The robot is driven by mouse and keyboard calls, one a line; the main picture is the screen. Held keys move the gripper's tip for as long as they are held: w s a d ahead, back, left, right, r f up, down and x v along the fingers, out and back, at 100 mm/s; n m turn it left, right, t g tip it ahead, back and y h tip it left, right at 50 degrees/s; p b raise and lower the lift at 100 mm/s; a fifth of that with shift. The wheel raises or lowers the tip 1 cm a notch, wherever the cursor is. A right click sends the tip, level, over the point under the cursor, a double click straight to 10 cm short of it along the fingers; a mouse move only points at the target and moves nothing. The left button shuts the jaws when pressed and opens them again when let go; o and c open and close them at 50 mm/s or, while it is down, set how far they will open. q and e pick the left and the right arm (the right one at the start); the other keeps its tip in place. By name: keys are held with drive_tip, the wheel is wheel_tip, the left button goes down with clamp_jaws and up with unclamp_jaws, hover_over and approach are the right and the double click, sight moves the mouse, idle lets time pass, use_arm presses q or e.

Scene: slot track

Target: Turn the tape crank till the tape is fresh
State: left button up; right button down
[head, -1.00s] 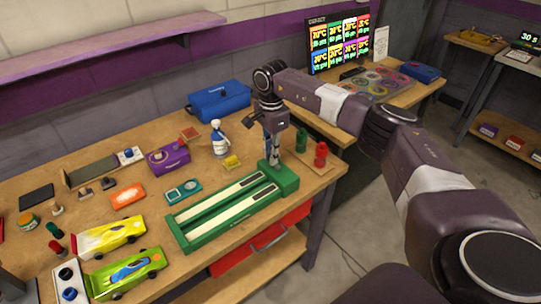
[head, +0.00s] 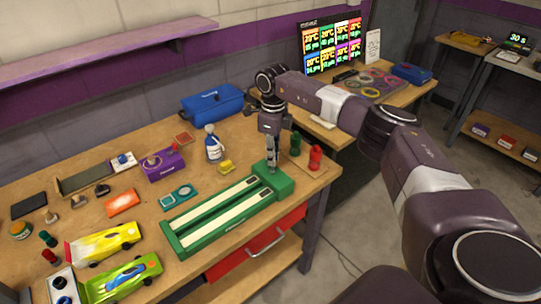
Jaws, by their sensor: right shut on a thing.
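The green tape unit (head: 224,234) lies on the wooden workbench with two long pale tape strips (head: 222,209) along it. A raised green block (head: 282,184) forms its right end. My right gripper (head: 271,167) points down at the top of this block and is shut on the tape crank there. The crank is mostly hidden by the fingers, and its angle cannot be told. The tape strips look pale and even, but their wear is too small to judge. My left gripper is not in view.
A spray bottle (head: 213,143), yellow block (head: 226,167) and teal gauge (head: 181,196) stand behind the unit. Green and red cylinders (head: 315,157) stand to its right. Two toy cars (head: 103,243) lie front left. A blue toolbox (head: 211,102) is at the back.

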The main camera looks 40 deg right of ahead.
drive_tip(key=m, duration=0.2)
drive_tip(key=m+p, duration=0.1)
drive_tip(key=m, duration=0.1)
drive_tip(key=s+d+m, duration=0.1)
drive_tip(key=m, duration=0.1)
drive_tip(key=shift+s+r, duration=0.1)
drive_tip(key=shift+r, duration=0.05)
drive_tip(key=shift+s+m+p, duration=0.2)
drive_tip(key=shift+m+p, duration=0.1)
drive_tip(key=shift+m, duration=0.75)
drive_tip(key=shift+s+m+p, duration=0.25)
drive_tip(key=shift+m+p, duration=0.1)
drive_tip(key=shift+m, duration=0.65)
drive_tip(key=shift+s+m+p, duration=0.2)
drive_tip(key=shift+m+p, duration=0.1)
drive_tip(key=shift+m, duration=0.75)
drive_tip(key=c, duration=1.9)
unclamp_jaws()
drive_tip(key=shift+s, duration=0.1)
drive_tip(key=shift+c, duration=0.2)
drive_tip(key=shift+r, duration=0.1)
wheel_tip(320, 180, up, 12)
drive_tip(key=shift+a+f, duration=0.1)
drive_tip(key=shift+f, duration=0.15)
